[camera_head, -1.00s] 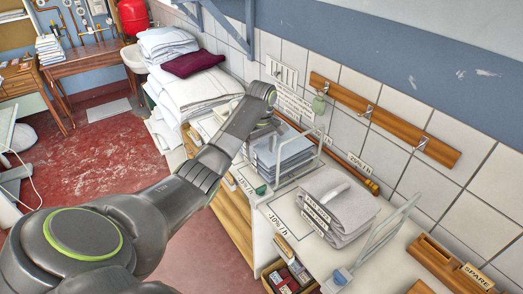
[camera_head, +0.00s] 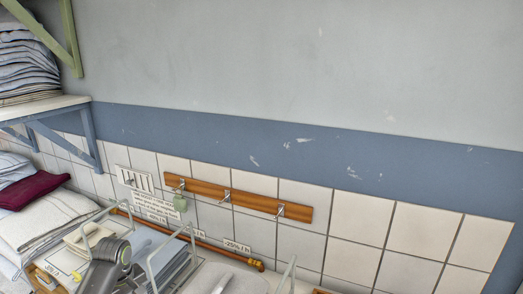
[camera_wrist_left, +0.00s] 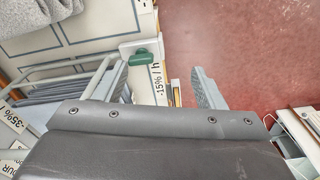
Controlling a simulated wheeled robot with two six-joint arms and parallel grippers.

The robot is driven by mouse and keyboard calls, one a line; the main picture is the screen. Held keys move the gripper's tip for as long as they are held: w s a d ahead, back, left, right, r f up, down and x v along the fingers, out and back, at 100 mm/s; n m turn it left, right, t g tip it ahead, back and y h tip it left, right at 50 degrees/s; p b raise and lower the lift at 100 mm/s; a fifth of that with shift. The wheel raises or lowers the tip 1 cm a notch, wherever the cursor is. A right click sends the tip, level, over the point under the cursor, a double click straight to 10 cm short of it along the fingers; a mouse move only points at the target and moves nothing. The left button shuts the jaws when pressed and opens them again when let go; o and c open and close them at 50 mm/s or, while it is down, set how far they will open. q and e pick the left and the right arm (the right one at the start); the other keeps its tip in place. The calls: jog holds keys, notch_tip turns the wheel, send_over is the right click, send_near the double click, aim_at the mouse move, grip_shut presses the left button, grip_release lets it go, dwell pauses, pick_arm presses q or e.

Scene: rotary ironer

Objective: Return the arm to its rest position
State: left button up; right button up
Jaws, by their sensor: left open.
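My left arm (camera_head: 106,262) shows at the lower left of the head view, rising from the bottom edge in front of the stacks on the counter. Its gripper's fingertips cannot be made out there. In the left wrist view my left gripper (camera_wrist_left: 155,88) is open, its two grey fingers apart with nothing held between them. Between and beyond the fingers are the counter's edge, a "-15% / h" label (camera_wrist_left: 157,82) and the red floor (camera_wrist_left: 220,45). My right gripper is in neither view.
A wire rack (camera_head: 165,255) with folded linen stands just right of my arm. A tiled wall with a wooden hook rail (camera_head: 240,198) is behind. A dark red cloth (camera_head: 32,190) lies on folded linen at left. A green knob (camera_wrist_left: 141,57) is close to the gripper.

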pick_arm(q)
jog(key=s+d+f+m+t, duration=0.1)
jog(key=s+d+f+m, duration=0.2)
jog(key=s, duration=0.5)
jog(key=s+d+f+m, duration=0.1)
jog(key=s+f+m, duration=0.2)
jog(key=s+f, duration=0.35)
jog(key=s+d+r+m+t+y, duration=0.1)
jog(key=s+r+m, duration=0.15)
jog(key=s, duration=0.75)
jog(key=s+d+r+m+t, duration=0.15)
jog(key=s+r, duration=0.25)
jog(key=s, duration=0.5)
notch_tip(320, 180, down, 32)
jog(key=a+g+b, duration=0.2)
jog(key=b, duration=0.4)
jog(key=s+f+b, duration=0.2)
jog(key=s+f, duration=0.5)
jog(key=f, duration=0.3)
jog(key=s+d+f+b, duration=0.1)
jog(key=s+f+b, duration=0.2)
jog(key=s+f, duration=0.5)
notch_tip(320, 180, down, 3)
jog(key=shift+s+d+r+g+h+b, duration=0.15)
jog(key=shift+s+g+h+b, duration=0.05)
jog(key=shift+g+h+b, duration=0.15)
